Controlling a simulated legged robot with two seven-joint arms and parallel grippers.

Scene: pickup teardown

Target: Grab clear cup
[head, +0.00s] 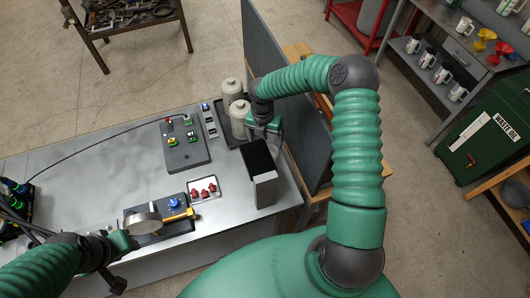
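I cannot make out a clear cup in the head view. My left gripper (128,240) is low at the left, above the front of the grey bench, close to a round beige-topped thing (142,222). I cannot tell whether it touches that thing or holds it. My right gripper (264,128) is over the bench's right end, beside two pale grey capped cylinders (238,117) and just behind a dark-topped grey box (262,176). Its fingertips are small and partly hidden, so its opening is unclear.
The grey metal bench (90,165) holds a dark panel with small connectors (184,146), a white tray of red parts (204,190) and a blue-knobbed dark block (176,205). A tall dark partition (285,100) edges the bench at right. White mugs (444,73) stand on a far shelf.

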